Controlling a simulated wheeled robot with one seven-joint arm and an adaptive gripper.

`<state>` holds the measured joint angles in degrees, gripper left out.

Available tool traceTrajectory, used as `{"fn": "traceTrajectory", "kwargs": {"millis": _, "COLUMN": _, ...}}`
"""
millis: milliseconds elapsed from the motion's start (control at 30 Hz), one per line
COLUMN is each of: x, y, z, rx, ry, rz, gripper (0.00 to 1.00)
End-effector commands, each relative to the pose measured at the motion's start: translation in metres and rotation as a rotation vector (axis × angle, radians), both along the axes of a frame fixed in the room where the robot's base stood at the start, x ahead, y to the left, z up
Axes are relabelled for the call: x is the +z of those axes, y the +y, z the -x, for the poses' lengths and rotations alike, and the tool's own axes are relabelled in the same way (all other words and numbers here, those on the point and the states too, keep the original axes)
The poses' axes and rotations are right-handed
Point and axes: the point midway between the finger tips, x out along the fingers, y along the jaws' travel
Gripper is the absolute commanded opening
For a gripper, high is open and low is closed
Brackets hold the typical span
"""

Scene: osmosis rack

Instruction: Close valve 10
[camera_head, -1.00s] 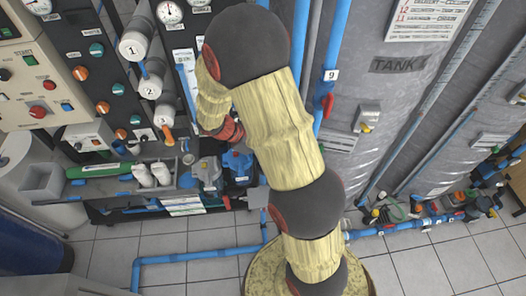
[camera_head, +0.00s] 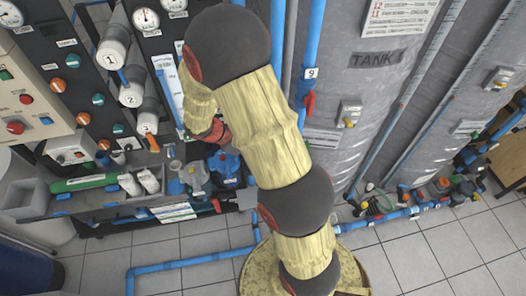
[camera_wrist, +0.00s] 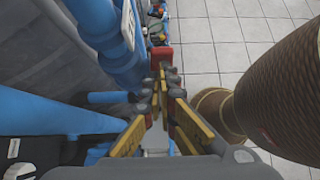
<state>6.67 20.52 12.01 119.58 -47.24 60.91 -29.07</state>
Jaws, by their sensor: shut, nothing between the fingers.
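My gripper (camera_wrist: 160,78) is shut and empty in the wrist view, its fingers pointing away from the camera. A red part (camera_wrist: 156,54) shows just beyond the fingertips, beside a blue pipe (camera_wrist: 107,40); I cannot tell whether they touch it. A white label (camera_wrist: 129,24) is on this pipe, its number unreadable. I cannot identify valve 10 for certain in either view. In the head view my gripper is not clearly visible, with my arm covering much of the middle. A red valve handle (camera_head: 309,103) sits on a vertical blue pipe under label 9 (camera_head: 311,73).
The large grey tank (camera_head: 365,95) stands right of the pipe. A control panel (camera_head: 30,85) and numbered canisters (camera_head: 131,94) stand at left. Blue floor pipes (camera_head: 190,261) run low across the front. Tiled floor (camera_wrist: 225,40) is clear at the wrist view's upper right.

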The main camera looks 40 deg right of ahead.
Motion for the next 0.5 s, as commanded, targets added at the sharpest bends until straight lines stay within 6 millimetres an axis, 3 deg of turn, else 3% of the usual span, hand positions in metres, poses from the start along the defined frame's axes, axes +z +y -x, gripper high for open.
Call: {"fn": "traceTrajectory", "kwargs": {"millis": 500, "x": 0.005, "y": -0.0033, "z": 0.0023, "rx": -0.001, "ry": 0.001, "rz": 0.0, "gripper": 0.0}}
